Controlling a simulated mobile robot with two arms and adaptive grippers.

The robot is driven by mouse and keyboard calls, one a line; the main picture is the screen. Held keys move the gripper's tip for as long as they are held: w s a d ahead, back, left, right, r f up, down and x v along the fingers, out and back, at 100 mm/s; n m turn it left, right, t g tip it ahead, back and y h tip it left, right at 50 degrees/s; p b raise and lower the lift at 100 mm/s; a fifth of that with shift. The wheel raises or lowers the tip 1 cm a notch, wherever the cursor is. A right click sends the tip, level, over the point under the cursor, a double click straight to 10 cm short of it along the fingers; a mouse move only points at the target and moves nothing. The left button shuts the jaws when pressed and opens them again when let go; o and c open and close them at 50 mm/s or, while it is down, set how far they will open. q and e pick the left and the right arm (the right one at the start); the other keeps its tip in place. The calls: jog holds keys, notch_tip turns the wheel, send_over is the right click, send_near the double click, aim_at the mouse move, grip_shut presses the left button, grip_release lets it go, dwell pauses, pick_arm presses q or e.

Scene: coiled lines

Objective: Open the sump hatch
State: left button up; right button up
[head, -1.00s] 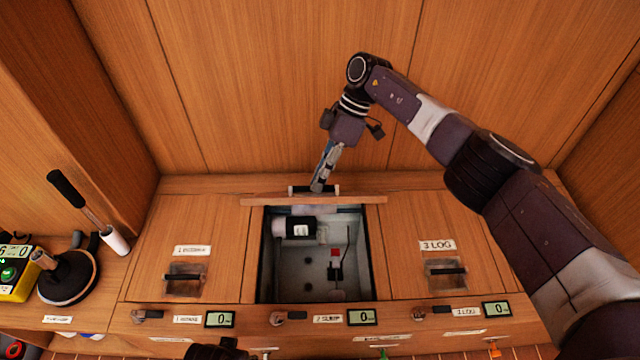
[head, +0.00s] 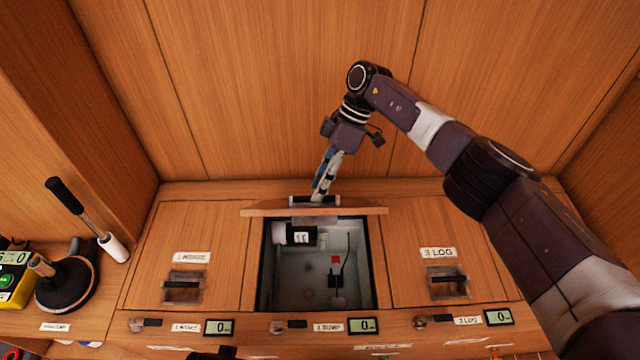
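The sump hatch, the middle of three wooden hatches, stands open. Its lid (head: 268,211) is raised at the back of the opening and seen nearly edge-on. Below the lid is the grey sump well (head: 318,270), with a dark unit with a small display, a red part and a thin cable. At the bottom edge a dark part, possibly of my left arm, shows; its fingers cannot be made out.
The left hatch (head: 215,225) and the log hatch (head: 415,220) are closed, each with a recessed black handle. Small displays and latches line the front ledge. A black-handled lever pump (head: 67,285) and a yellow box (head: 14,285) stand at left. A wooden wall rises behind.

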jog(key=shift+d, duration=0.1)
jog(key=v, duration=1.2)
jog(key=shift+w, duration=0.1)
